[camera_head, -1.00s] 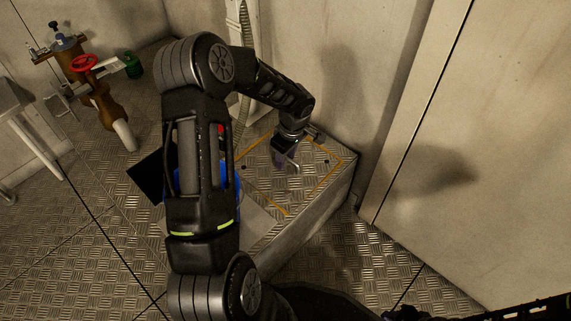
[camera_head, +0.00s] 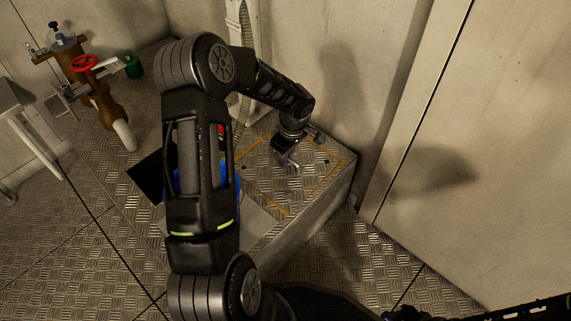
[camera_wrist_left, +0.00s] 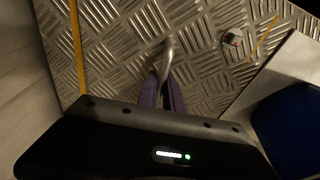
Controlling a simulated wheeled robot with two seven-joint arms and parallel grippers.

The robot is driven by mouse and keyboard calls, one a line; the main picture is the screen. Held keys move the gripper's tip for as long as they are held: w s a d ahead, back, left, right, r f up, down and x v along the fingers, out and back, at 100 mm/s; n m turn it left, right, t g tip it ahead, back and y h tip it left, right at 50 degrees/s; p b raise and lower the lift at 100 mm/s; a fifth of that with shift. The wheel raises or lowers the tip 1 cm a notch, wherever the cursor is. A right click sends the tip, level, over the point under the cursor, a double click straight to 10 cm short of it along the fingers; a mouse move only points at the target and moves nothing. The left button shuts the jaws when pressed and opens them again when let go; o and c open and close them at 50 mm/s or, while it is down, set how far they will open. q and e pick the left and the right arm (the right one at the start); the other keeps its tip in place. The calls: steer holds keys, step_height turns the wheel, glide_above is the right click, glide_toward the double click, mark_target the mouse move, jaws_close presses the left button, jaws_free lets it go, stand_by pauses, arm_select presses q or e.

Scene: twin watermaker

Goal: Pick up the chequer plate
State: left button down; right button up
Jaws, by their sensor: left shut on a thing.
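The chequer plate (camera_head: 305,185) is a metal panel with a raised tread pattern and orange edge lines, lying on top of a low box-like plinth. It fills much of the left wrist view (camera_wrist_left: 205,45). A curved metal handle (camera_wrist_left: 167,58) stands on the plate. My left gripper (camera_head: 288,160) reaches down over the plate. In the left wrist view its purple fingers (camera_wrist_left: 162,92) are closed together on the handle. The plate looks flat in its place. My right gripper cannot be made out; only a dark part shows at the lower right edge.
A blue object (camera_wrist_left: 290,125) stands beside the plate, partly hidden by my left arm in the head view. A dark opening (camera_head: 150,175) lies to its left. A red-wheeled valve (camera_head: 85,63) stands further left. A pale wall rises close behind the plinth (camera_head: 310,215).

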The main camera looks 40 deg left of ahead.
arm_select(q)
steer(key=shift+r, duration=0.1)
stand_by(0.8)
step_height(320, 180, up, 10)
steer(key=p, duration=0.3)
steer(key=shift+p, duration=0.4)
stand_by(0.4)
